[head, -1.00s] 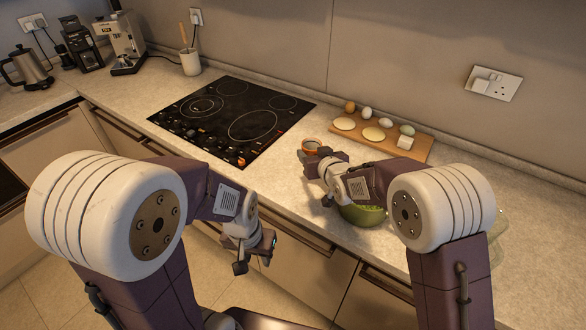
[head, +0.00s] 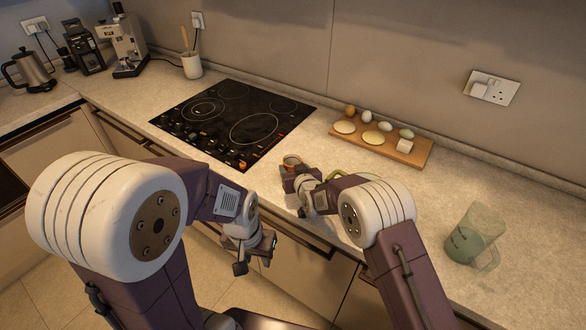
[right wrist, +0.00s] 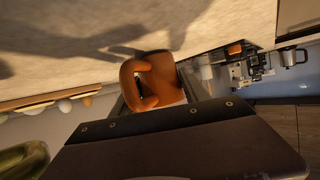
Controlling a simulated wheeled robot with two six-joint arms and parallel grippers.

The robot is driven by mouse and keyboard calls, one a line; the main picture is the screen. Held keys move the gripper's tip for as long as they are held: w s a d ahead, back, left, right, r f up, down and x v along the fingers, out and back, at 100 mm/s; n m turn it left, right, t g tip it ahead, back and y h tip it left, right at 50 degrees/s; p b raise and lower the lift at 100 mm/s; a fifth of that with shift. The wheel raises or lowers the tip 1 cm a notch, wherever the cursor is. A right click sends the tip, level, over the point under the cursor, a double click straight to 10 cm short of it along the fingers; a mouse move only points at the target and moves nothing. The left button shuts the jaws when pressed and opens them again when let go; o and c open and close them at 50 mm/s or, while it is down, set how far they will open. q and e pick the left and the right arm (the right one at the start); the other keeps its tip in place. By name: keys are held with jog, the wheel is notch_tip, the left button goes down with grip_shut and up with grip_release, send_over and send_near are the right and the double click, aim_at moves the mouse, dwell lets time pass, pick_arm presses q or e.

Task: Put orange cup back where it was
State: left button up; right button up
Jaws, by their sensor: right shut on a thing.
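The orange cup (head: 292,159) is at the tip of my right gripper (head: 291,170), over the counter just right of the hob. My right gripper hides most of the cup in the head view. In the right wrist view the cup (right wrist: 166,78) shows its handle and orange side, and the gripper is shut on it. The cup's base is hidden, so I cannot tell whether it touches the counter. My left gripper (head: 256,260) is open and empty, low in front of the drawers.
The black hob (head: 225,118) is left of the cup. A wooden board (head: 403,154) with eggs and pale rounds lies behind. A green bowl (head: 338,174) is mostly hidden by my right arm. A glass jug (head: 476,236) stands on the right. The counter right of the board is clear.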

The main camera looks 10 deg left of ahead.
jog(key=shift+f, duration=0.15)
jog(key=o, duration=1.5)
jog(key=shift+r, duration=0.3)
jog(key=shift+s+d, duration=0.15)
jog(key=shift+s, duration=0.15)
jog(key=v, duration=1.1)
jog(key=shift+s+d+r+b, duration=0.1)
jog(key=shift+s+d+b, duration=0.05)
jog(key=shift+b, duration=0.2)
